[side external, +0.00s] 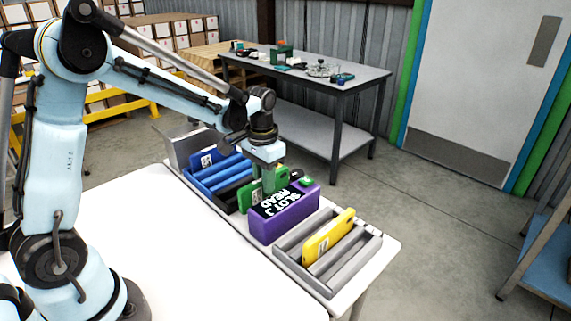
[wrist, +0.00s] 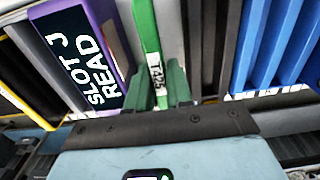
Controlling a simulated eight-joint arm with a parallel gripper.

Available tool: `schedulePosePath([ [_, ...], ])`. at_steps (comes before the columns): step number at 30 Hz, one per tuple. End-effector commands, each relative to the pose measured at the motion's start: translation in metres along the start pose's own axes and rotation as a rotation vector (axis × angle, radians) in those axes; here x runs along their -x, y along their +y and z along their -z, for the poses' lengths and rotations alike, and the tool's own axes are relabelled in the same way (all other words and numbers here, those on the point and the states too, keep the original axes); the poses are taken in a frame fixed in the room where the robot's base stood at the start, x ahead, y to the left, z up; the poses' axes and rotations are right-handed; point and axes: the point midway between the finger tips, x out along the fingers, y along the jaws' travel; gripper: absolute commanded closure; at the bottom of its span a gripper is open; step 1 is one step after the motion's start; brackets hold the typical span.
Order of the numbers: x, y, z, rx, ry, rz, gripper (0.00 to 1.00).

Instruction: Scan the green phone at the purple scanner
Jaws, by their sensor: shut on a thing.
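The green phone (side external: 256,193) is upright between the purple scanner (side external: 287,224) and the black rack, partly hidden by my gripper. My gripper (side external: 270,182) has green fingers and is shut on the phone. In the wrist view the green phone (wrist: 147,30) is a thin edge-on slab with a white label reading T425, between my fingers (wrist: 162,88). The purple scanner (wrist: 107,22) is just to its left there, with a small gap seen at the top. Its black display reads "SLOT J READ". A small green patch shows on the scanner's top. The phone's lower end is hidden.
A grey rack (side external: 318,284) with a yellow phone (side external: 328,237) stands right of the scanner. A blue rack (side external: 222,176) and a black rack (side external: 230,198) stand left of it. The white table (side external: 190,255) is clear in front. A cluttered grey bench (side external: 345,80) stands behind.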

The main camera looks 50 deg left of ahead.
Motion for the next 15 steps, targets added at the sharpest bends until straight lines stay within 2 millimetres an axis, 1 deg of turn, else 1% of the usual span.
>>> schedulePosePath([
  [5,0.005,0.0,0.0,0.0,0.0,0.0,1.0],
  [15,0.036,0.0,0.0,0.0,0.0,0.0,1.0],
])
